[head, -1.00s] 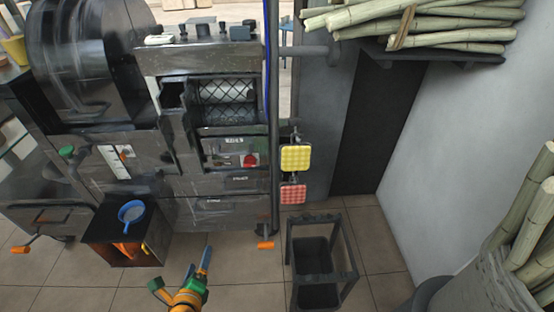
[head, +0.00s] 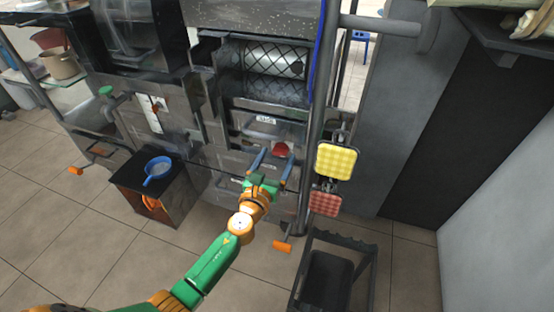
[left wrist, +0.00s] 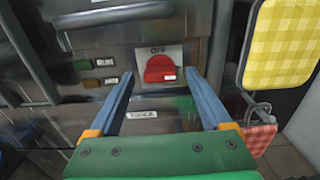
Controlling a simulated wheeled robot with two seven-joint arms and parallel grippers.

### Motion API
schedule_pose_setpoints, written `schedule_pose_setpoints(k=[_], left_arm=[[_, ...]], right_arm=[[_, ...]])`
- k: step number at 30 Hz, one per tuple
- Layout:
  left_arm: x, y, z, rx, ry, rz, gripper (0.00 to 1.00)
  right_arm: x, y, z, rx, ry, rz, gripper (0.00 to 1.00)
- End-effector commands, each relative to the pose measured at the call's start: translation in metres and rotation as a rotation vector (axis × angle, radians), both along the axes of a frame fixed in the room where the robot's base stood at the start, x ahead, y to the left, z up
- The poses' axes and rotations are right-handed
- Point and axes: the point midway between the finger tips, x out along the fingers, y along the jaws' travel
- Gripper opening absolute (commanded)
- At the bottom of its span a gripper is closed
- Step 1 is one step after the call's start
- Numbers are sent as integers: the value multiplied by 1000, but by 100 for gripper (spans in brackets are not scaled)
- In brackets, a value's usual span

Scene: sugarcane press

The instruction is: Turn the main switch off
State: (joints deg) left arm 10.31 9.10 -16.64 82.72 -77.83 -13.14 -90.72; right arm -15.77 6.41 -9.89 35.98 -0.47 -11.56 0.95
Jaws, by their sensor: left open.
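The main switch, a red rotary knob (head: 281,149) on a pale plate, is on the front of the dark metal press (head: 210,100). In the left wrist view the red knob (left wrist: 160,69) shows a small white label at its right side. My left gripper (head: 272,160) is open in front of the panel. Its two blue fingers (left wrist: 163,85) point at the panel, one on each side of the knob in the wrist picture. I cannot tell whether they touch anything. My right gripper is not in view.
A yellow checked pad (head: 336,160) and a red checked pad (head: 325,203) hang right of the panel by a vertical pipe. A black frame bin (head: 330,275) stands below right. A box with a blue strainer (head: 157,168) stands at left. Open tiled floor (head: 60,230) lies lower left.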

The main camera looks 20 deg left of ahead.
Motion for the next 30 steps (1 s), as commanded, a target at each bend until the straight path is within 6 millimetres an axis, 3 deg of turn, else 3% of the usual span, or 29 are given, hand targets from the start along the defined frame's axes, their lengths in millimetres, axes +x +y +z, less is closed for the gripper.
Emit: schedule_pose_setpoints(k=[2, 3, 12, 22, 30], left_arm=[[0, 0, 0, -1, 0, 0, 82], [0, 0, 0, -1, 0, 0, 77], [0, 0, 0, -1, 1, 0, 0], [0, 0, -1, -61, 2, 1, 0], [0, 0, -1, -261, 8, 0, 0]], right_arm=[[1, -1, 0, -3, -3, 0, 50], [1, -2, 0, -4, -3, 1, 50], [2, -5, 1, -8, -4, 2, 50], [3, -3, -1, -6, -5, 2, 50], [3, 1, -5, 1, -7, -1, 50]])
